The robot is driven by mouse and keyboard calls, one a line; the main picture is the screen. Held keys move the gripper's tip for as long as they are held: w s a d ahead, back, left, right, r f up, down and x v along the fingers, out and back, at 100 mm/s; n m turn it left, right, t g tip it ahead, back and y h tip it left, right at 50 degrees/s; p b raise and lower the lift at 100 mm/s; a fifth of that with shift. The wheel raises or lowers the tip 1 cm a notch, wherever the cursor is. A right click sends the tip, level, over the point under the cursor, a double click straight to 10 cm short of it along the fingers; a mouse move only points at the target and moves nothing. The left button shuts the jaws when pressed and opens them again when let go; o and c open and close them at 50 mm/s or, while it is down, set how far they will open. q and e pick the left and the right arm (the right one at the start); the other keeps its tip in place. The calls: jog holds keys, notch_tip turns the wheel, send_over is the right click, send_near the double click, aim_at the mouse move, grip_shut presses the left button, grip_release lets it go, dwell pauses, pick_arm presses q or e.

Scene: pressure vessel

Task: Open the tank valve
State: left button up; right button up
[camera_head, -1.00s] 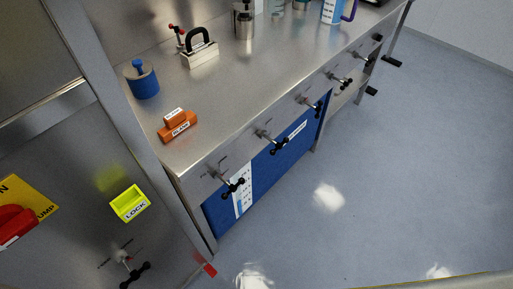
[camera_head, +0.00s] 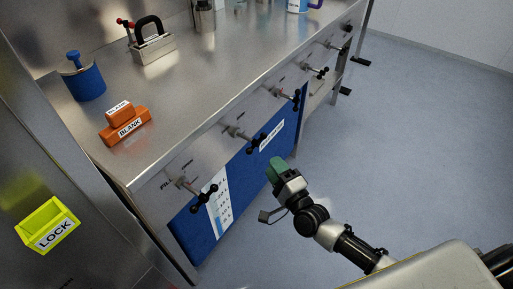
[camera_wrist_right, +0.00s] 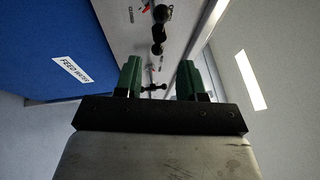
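Several valves with black handles stick out along the front of the steel bench. The nearest valve (camera_head: 205,192) is at lower left, a second valve (camera_head: 250,140) is above the blue panel, and others (camera_head: 285,95) follow toward the back. Their labels are too small to read, so I cannot tell which is the tank valve. My right gripper (camera_head: 278,168) is in front of the blue panel, apart from the valves. In the right wrist view my right gripper (camera_wrist_right: 160,80) has its green fingers spread and empty, with black valve handles (camera_wrist_right: 158,32) beyond. My left gripper is not in view.
The steel bench top (camera_head: 190,95) holds orange BLANK blocks (camera_head: 125,124), a blue cylinder (camera_head: 84,82) and a black-handled block (camera_head: 153,45). A yellow LOCK box (camera_head: 47,224) is on the panel at left. The blue-grey floor (camera_head: 410,130) at right is clear.

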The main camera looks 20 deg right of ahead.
aim_at(257, 141)
jog(key=x, duration=0.9)
jog(key=shift+w+a, duration=0.1)
jog(key=shift+w, duration=0.3)
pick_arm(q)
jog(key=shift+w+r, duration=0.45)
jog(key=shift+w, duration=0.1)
pick_arm(e)
grip_shut()
pick_arm(q)
jog(key=shift+b, duration=0.3)
